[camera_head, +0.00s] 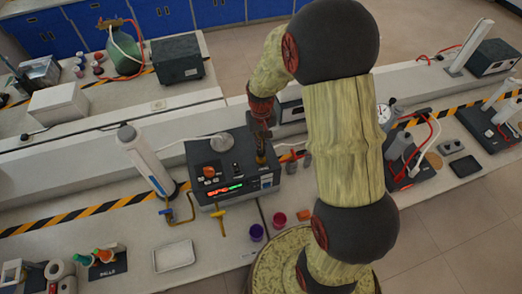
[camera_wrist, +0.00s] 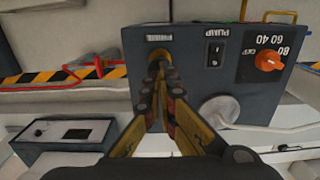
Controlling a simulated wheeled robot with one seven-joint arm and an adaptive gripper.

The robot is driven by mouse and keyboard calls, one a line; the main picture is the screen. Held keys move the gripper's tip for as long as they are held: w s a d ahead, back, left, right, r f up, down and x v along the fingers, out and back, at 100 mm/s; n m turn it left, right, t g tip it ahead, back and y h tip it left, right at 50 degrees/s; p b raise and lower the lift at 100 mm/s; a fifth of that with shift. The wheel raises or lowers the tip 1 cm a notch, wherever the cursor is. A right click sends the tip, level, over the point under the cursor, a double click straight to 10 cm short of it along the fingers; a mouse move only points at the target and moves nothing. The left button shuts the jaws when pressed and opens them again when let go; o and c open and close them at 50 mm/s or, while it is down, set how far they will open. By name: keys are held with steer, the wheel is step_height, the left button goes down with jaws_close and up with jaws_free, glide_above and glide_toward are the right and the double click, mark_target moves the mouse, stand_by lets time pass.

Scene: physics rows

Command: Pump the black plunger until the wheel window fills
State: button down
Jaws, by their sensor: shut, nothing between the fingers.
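The dark pump box (camera_head: 205,155) stands on the bench in the head view and fills the upper right of the wrist view (camera_wrist: 190,75). My gripper (camera_head: 262,158) is shut and empty over the right part of its top. In the wrist view, my fingertips (camera_wrist: 160,72) are close to the panel, just below a small white label, beside the PUMP switch (camera_wrist: 215,50). The black plunger is not clearly visible; my fingers may hide it. Whether they touch anything there, I cannot tell. I cannot make out a wheel window; a lit green and red display (camera_head: 225,188) shows on the front.
An orange knob (camera_wrist: 268,61) and a white round piece with a cable (camera_wrist: 218,110) sit on the box. A white cylinder (camera_head: 146,158) leans at its left. Purple and magenta cups (camera_head: 257,232) stand in front. A white tray (camera_head: 174,255) lies front left.

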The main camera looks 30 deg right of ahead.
steer(key=shift+f, duration=0.15)
steer(key=shift+f+b, duration=1.4)
steer(key=shift+f, duration=0.55)
steer(key=shift+r, duration=0.1)
steer(key=shift+r+p, duration=1.3)
steer(key=shift+r, duration=0.7)
steer(key=shift+r, duration=0.1)
steer(key=shift+r+p, duration=1.55)
steer(key=shift+r, duration=0.9)
steer(key=shift+f, duration=0.1)
